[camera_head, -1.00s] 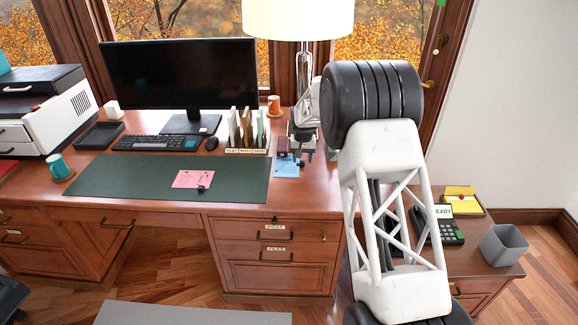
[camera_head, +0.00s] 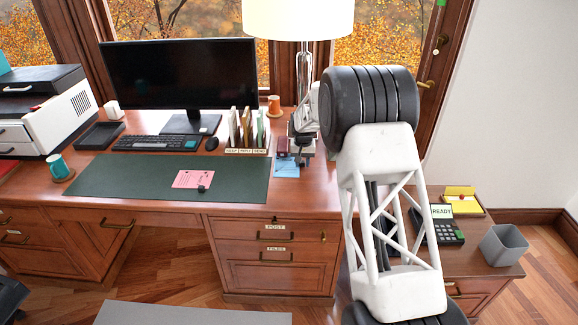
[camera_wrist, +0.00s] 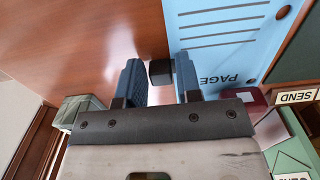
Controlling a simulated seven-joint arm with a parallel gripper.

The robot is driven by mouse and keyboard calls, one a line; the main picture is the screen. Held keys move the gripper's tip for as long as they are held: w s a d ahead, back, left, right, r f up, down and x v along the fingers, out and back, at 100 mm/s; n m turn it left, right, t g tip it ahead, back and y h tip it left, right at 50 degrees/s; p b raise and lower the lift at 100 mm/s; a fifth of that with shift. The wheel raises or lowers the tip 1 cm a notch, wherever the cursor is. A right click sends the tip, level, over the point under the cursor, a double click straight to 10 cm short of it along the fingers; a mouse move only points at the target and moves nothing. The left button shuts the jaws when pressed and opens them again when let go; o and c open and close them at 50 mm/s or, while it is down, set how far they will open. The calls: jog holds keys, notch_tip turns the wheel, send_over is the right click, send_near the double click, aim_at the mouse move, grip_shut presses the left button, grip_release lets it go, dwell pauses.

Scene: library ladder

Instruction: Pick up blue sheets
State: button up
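The blue sheets (camera_head: 287,171) lie on the desk to the right of the green desk mat, partly hidden by my gripper. In the wrist view the blue sheets (camera_wrist: 222,40) show printed lines and the word "PAGE". A small black block (camera_wrist: 160,72) sits at their left edge, between the fingertips. My gripper (camera_wrist: 158,68) is open, its two blue-grey fingers on either side of this block. Whether they touch it is unclear. In the head view my gripper (camera_head: 301,162) is low over the desk, small and partly hidden.
A sorter (camera_head: 246,130) with labelled slots stands left of my gripper, beside a dark red item (camera_head: 283,146). A lamp (camera_head: 304,75) and orange mug (camera_head: 273,104) stand behind. A pink sheet (camera_head: 193,179) with a dark block lies on the green mat (camera_head: 120,180).

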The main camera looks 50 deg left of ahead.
grip_shut()
jog(key=shift+r, duration=0.15)
jog(key=shift+r, duration=0.15)
jog(key=s+d, duration=3.1)
jog(key=shift+s+d, duration=0.4)
jog(key=shift+s+d, duration=0.1)
jog(key=shift+s, duration=0.05)
dwell(0.6)
jog(key=s+d, duration=0.4)
jog(key=shift+s+d+r, duration=0.2)
jog(key=shift+s+d, duration=0.1)
jog(key=shift+s, duration=0.05)
dwell(1.2)
